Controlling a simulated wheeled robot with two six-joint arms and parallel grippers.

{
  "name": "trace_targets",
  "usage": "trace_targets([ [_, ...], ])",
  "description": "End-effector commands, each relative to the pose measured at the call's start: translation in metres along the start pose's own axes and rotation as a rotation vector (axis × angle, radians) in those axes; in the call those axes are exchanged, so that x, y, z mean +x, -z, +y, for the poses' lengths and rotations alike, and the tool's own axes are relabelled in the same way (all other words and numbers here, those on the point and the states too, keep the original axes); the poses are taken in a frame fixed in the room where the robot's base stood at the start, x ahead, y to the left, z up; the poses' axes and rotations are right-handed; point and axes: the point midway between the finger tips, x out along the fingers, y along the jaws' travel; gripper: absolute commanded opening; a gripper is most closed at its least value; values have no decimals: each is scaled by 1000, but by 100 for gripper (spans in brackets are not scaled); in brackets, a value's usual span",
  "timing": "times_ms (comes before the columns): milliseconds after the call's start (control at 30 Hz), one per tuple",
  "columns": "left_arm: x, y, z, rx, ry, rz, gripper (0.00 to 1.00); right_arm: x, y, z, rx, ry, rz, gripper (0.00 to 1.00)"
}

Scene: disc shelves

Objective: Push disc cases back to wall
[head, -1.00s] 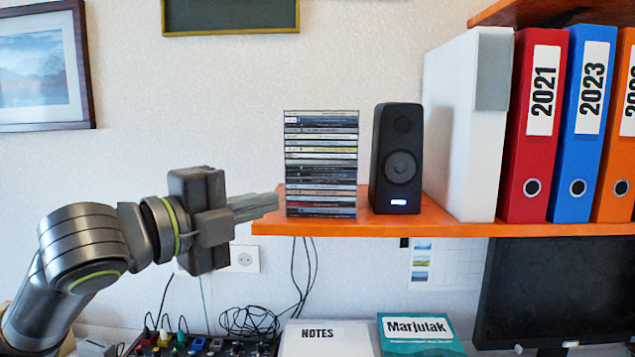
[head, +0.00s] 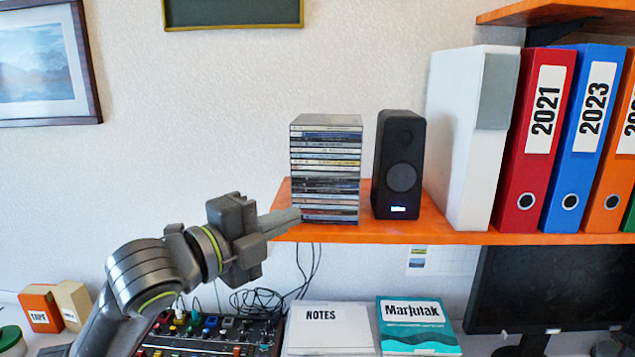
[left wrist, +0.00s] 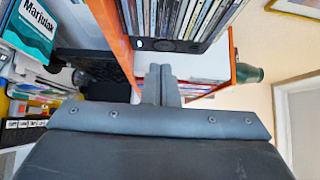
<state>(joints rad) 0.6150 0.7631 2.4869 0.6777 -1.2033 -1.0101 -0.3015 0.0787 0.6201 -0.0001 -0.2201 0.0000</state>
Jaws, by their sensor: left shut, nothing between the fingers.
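The stack of disc cases (head: 325,165) stands at the left end of the orange shelf (head: 390,232), spines facing me, with small steps between some cases. What look like the same spines show at the top of the left wrist view (left wrist: 185,16). My left gripper (head: 298,215) is shut and empty. Its fingertips overlap the stack's lower left front corner in the head view; I cannot tell whether they touch it. The closed fingers also show in the left wrist view (left wrist: 161,72). The gap between the stack and the wall is hidden. My right gripper is not in view.
A black speaker (head: 398,165) stands close to the right of the stack. A white binder (head: 465,140) and coloured binders (head: 540,150) follow. Below are a mixer (head: 215,332), cables, a notes book (head: 328,330) and a teal book (head: 415,325).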

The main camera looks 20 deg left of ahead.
Motion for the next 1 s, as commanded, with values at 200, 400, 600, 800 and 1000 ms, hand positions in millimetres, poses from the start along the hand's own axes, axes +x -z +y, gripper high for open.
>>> trace_targets([
  [200,21,2,1,-5,0,5,0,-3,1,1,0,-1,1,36],
  [400,43,1,0,-6,-1,4,0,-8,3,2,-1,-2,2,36],
  [600,68,1,0,-5,-1,3,0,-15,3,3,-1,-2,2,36],
  [800,87,-18,0,-1,-5,-1,0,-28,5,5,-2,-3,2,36],
  [1000,96,-27,1,0,-3,0,0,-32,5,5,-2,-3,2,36],
])
